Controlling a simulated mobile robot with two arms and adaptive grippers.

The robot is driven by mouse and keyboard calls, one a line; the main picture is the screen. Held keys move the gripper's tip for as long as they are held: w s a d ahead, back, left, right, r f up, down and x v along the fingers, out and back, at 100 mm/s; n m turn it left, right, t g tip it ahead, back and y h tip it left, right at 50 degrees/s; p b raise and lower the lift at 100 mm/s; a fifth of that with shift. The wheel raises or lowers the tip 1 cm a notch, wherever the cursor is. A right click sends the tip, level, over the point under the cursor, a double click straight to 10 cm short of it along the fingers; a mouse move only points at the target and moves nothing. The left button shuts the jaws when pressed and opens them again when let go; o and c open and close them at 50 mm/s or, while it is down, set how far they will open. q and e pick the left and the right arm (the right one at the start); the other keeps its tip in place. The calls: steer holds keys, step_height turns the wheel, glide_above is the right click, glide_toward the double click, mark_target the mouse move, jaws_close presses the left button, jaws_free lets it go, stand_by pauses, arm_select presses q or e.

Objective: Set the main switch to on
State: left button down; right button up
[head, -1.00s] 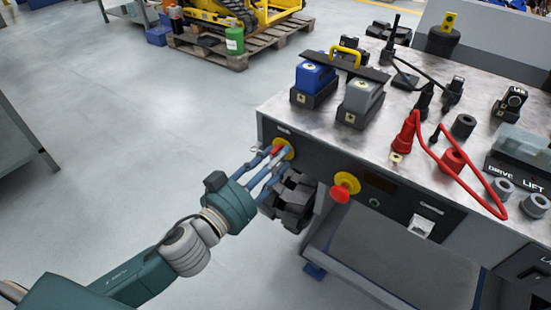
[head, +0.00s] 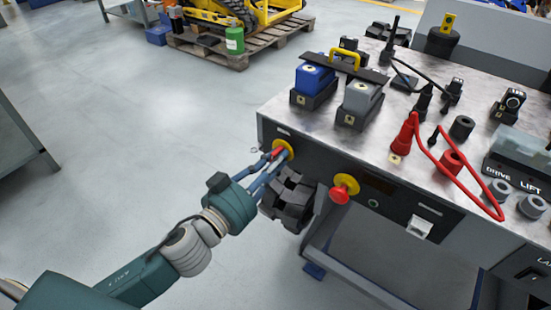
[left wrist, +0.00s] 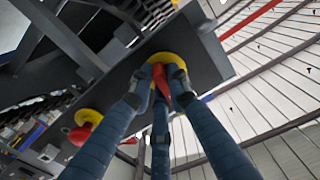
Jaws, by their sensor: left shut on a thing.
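The main switch is a red handle on a round yellow plate (head: 284,149) at the left end of the bench's front panel. The red handle (left wrist: 161,78) shows between my fingers in the left wrist view, with the yellow plate (left wrist: 172,58) behind it. My left gripper (head: 273,160) is at the switch, its fingers shut on the red handle from the front. The fingers hide part of the handle in the head view. In the left wrist view my left gripper (left wrist: 165,85) has blue fingers around the handle. My right gripper is not in view.
A red mushroom button (head: 340,194) on a yellow plate sits right of the switch on the same panel. Battery-like blocks (head: 313,80), a red cable (head: 460,170) and connectors lie on the bench top.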

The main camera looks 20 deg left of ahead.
arm_select(q)
steer(key=shift+r+m, duration=0.1)
steer(key=shift+m, duration=0.3)
steer(key=m+p, duration=0.3)
steer(key=m, duration=0.2)
steer(key=shift+a, duration=0.15)
steer(key=m+p, duration=0.3)
steer(key=m, duration=0.4)
steer(key=shift+w+a, duration=0.1)
steer(key=shift+a, duration=0.05)
steer(key=shift+m+p, duration=0.3)
steer(key=shift+m, duration=1.5)
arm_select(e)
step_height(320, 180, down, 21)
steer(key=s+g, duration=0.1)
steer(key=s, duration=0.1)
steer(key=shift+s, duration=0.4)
arm_select(q)
steer(key=c, duration=1.7)
jaws_free()
steer(key=shift+o, duration=0.2)
steer(key=shift+a, duration=0.1)
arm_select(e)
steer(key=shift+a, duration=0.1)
